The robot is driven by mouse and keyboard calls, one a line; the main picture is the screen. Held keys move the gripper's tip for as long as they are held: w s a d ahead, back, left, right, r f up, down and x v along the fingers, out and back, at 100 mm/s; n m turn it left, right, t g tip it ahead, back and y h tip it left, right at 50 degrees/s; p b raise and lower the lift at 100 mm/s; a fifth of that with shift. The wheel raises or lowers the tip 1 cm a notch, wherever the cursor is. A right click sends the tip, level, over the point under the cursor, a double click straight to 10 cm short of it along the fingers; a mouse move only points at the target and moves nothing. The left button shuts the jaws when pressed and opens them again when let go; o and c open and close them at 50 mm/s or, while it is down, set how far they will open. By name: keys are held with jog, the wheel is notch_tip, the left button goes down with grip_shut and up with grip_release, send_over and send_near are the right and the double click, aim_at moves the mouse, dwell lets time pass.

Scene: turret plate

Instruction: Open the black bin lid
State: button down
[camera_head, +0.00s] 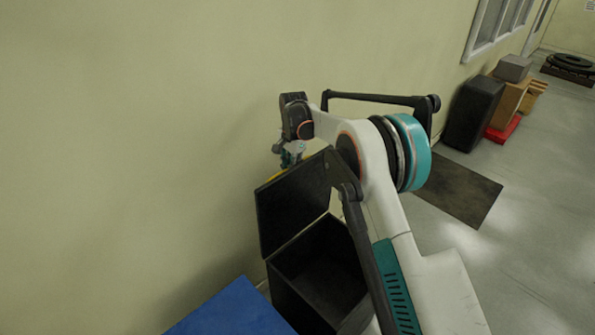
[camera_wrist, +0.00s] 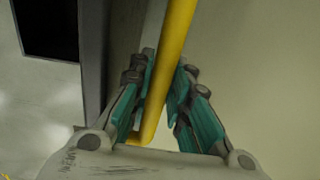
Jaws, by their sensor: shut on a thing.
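The black bin (camera_head: 318,285) stands by the wall in the head view, with its dark inside showing. Its black lid (camera_head: 291,207) is raised, standing steeply at the wall side of the opening. My gripper (camera_head: 290,157) is behind the top edge of the lid, partly hidden by my arm. A bit of yellow handle (camera_head: 276,176) shows just below it. In the wrist view, my gripper's teal fingers (camera_wrist: 158,98) are shut on the yellow handle bar (camera_wrist: 178,40), which runs up between them. My arm hides the right part of the bin.
A blue surface (camera_head: 232,310) lies in front of the bin, at the bottom. The wall (camera_head: 130,130) is close behind the lid. A dark mat (camera_head: 455,190), a black case (camera_head: 473,113) and a red tray (camera_head: 502,130) are on the right.

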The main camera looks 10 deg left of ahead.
jog(key=shift+w+a+f, duration=0.1)
jog(key=shift+w+a, duration=0.2)
jog(key=shift+a, duration=0.2)
jog(key=c, duration=1.5)
grip_release()
jog(key=r, duration=1.2)
jog(key=shift+s+d, duration=0.15)
jog(key=shift+d, duration=0.15)
